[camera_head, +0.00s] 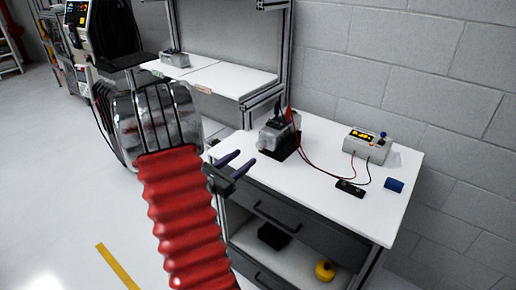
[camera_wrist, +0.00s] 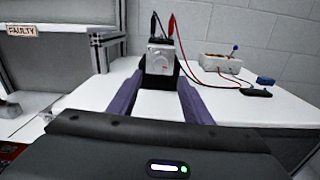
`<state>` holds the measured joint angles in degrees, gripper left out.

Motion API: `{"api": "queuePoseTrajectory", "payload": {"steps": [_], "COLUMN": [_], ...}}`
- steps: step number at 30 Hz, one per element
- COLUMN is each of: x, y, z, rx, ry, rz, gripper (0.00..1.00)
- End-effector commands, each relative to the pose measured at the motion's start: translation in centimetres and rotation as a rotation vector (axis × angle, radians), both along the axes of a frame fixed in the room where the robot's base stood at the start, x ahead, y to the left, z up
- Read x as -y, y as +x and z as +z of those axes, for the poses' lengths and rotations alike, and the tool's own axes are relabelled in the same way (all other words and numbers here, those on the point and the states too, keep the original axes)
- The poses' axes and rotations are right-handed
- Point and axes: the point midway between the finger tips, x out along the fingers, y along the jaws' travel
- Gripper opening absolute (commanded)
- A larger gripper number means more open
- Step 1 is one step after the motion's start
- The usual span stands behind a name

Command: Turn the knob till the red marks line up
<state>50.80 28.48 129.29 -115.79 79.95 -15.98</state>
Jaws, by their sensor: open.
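The servo unit (camera_head: 279,134), a grey-silver block with a black and a red clip on top, stands on a black base on the white workbench. In the wrist view the servo unit (camera_wrist: 159,57) is straight ahead, between and beyond my fingers, with a pale round knob on its front face. A small red mark shows near the knob; whether marks line up is too small to tell. My gripper (camera_head: 238,164) is open and empty, in front of the bench edge and apart from the servo. In the wrist view my gripper (camera_wrist: 158,80) has its two purple fingers spread apart.
A grey meter box (camera_head: 367,146) with a lit display and blue knob sits at the back right, wired to the clips. A black device (camera_head: 350,188) and a blue block (camera_head: 394,185) lie nearby. A white shelf (camera_head: 222,78) stands left. The bench's front middle is clear.

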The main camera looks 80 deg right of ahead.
Motion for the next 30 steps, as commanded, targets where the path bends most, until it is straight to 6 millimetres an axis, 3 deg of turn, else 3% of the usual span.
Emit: {"api": "queuePoseTrajectory", "payload": {"steps": [15, 21, 30], "x": [7.1, 8.3, 8.4], "y": [-3.2, -3.6, -3.7], "z": [0.0, 0.0, 0.0], "rx": [0.001, -0.001, 0.0], "ry": [0.0, 0.0, 0.001], "rz": [-0.003, -0.001, -0.001], "gripper": [0.45, 0.45, 0.44]}}
